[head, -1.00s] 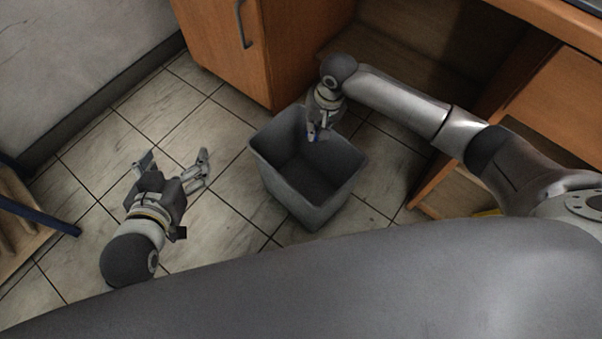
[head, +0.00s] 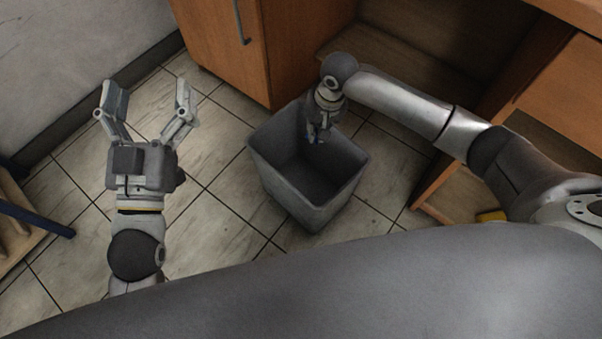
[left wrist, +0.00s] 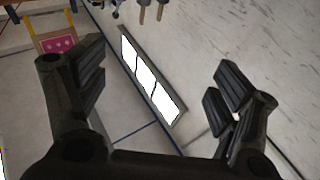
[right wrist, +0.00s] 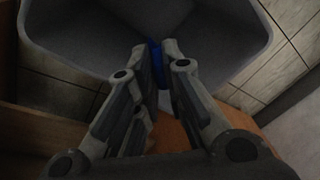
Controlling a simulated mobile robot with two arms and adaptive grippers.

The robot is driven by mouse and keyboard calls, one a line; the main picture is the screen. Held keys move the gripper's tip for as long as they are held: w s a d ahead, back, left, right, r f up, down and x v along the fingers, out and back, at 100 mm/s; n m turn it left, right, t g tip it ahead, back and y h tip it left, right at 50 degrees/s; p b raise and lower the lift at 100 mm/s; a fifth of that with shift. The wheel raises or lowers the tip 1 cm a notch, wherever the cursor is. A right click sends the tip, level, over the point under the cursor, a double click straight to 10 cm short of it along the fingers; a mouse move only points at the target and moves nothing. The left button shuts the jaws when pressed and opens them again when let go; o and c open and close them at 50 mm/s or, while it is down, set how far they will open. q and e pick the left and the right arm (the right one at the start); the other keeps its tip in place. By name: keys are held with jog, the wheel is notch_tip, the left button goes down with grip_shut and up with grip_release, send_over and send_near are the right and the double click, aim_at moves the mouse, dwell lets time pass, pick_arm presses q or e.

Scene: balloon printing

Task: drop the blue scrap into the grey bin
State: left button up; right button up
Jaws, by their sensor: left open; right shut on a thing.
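The grey bin (head: 268,172) stands on the tiled floor in the middle of the head view, open at the top. My right gripper (head: 318,138) is at the bin's far rim, over its opening. In the right wrist view it (right wrist: 162,60) is shut on the blue scrap (right wrist: 155,52), which shows as a small dark blue piece between the fingertips. The bin's inside (right wrist: 100,45) lies beyond the fingertips there. My left gripper (head: 148,100) is open and empty, left of the bin. Its spread fingers also show in the left wrist view (left wrist: 165,95).
A wooden cabinet (head: 222,45) stands right behind the bin. A wooden desk (head: 560,75) is at the right. A blue-edged wooden piece (head: 22,215) is at the far left. Bare floor (head: 215,220) lies between my left gripper and the bin.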

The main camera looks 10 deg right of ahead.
pick_arm(q)
jog(key=shift+s+r+t+h, duration=0.2)
jog(key=shift+r+t, duration=0.05)
jog(key=shift+r, duration=0.25)
jog(key=shift+s+r+t+h, duration=0.15)
jog(key=shift+r+t+h, duration=0.1)
jog(key=shift+r, duration=0.2)
pick_arm(e)
jog(key=shift+f, duration=0.15)
jog(key=o, duration=0.7)
jog(key=r, duration=0.4)
jog(key=s+d+r, duration=0.1)
jog(key=r, duration=0.7)
jog(key=shift+s+d, duration=0.15)
jog(key=shift+d, duration=0.1)
jog(key=shift+f, duration=0.1)
